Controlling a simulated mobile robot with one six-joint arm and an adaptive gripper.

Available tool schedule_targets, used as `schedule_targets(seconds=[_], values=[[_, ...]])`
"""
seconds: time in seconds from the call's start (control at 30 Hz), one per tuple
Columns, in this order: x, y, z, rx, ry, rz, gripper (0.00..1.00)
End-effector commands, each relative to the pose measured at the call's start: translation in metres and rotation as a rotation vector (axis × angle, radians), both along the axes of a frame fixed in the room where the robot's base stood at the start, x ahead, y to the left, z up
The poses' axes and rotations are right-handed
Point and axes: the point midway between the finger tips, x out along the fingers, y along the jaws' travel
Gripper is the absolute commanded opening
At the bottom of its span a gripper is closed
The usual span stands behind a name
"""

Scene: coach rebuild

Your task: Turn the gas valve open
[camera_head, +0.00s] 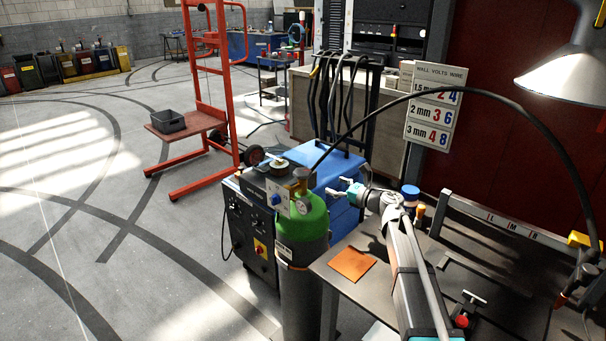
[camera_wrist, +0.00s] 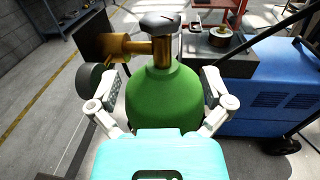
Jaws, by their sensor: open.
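A green gas cylinder (camera_head: 312,222) with a grey lower body stands beside the blue welding machine. Its brass valve (camera_head: 301,176) sits on top, with a gauge below it. In the wrist view the green dome (camera_wrist: 163,98) fills the middle, with the brass valve stem (camera_wrist: 162,52) and a dark handwheel (camera_wrist: 162,21) above it. My gripper (camera_head: 340,187) is open and empty, to the right of the cylinder's top. In the wrist view its fingers (camera_wrist: 161,82) spread on either side of the dome, below the handwheel. Contact with the cylinder cannot be told.
The blue welding machine (camera_head: 333,168) stands behind the cylinder. A dark workbench (camera_head: 362,312) with an orange plate (camera_head: 352,264) lies under my arm. A black hose (camera_head: 480,95) arches overhead. A red lift trolley (camera_head: 223,95) stands farther back. Floor to the left is clear.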

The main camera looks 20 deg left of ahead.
Motion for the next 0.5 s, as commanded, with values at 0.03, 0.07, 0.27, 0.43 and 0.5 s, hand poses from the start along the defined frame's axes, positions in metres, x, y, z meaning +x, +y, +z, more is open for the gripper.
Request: schedule_targets(seconds=[0.03,0.07,0.27,0.43,0.5], values=[[0.002,0.005,0.0,0.0,0.0,0.001,1.0],[0.003,0.007,0.0,0.0,0.0,0.001,1.0],[0.01,0.031,0.0,0.0,0.001,0.002,1.0],[0.017,0.056,0.0,0.0,0.001,0.002,1.0],[0.02,0.066,0.0,0.0,0.001,0.002,1.0]])
